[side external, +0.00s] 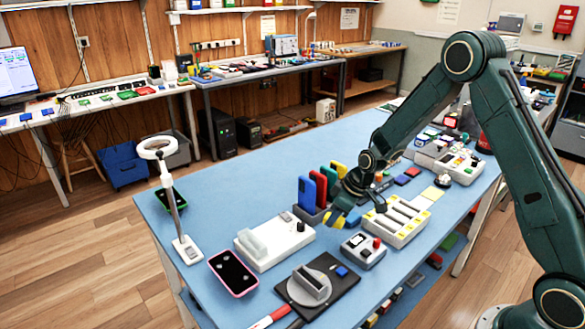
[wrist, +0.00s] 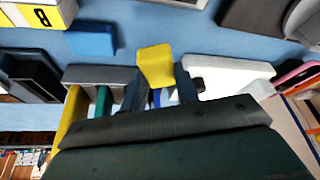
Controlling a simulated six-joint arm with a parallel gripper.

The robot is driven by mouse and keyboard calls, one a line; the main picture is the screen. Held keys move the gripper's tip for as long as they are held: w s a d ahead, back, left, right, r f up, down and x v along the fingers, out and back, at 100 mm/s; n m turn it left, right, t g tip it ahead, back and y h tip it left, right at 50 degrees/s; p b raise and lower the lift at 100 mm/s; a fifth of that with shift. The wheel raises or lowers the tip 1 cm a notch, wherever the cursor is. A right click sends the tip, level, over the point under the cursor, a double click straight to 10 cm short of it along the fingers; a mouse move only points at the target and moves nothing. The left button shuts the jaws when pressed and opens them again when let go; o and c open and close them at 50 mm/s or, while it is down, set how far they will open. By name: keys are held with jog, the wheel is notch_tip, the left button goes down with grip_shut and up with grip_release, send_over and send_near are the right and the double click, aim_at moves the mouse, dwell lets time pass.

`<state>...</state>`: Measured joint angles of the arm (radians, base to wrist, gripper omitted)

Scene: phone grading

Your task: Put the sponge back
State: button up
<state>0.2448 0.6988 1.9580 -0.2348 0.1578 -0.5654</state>
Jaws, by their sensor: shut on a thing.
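A yellow block that looks like the sponge (side external: 334,217) is at the end of my gripper (side external: 346,207), low over the blue table beside the phone rack. In the wrist view the sponge (wrist: 155,64) sits between the two dark fingers of my gripper (wrist: 158,88), which is shut on it. Its far end sticks out past the fingertips. Whether it touches the table is hard to tell.
The rack (side external: 308,213) holds upright blue, red, green and yellow phones close by. A white device (side external: 275,242) stands left, a slotted tray (side external: 397,221) right, and a small grey box (side external: 363,250) in front. A pink-edged phone (side external: 233,272) and dark mat (side external: 318,288) lie nearer.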

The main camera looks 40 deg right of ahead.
aim_at(334, 225)
jog(key=shift+f, duration=1.85)
jog(key=shift+f, duration=0.15)
jog(key=o, duration=1)
jog(key=shift+r, duration=0.2)
jog(key=v, duration=1.2)
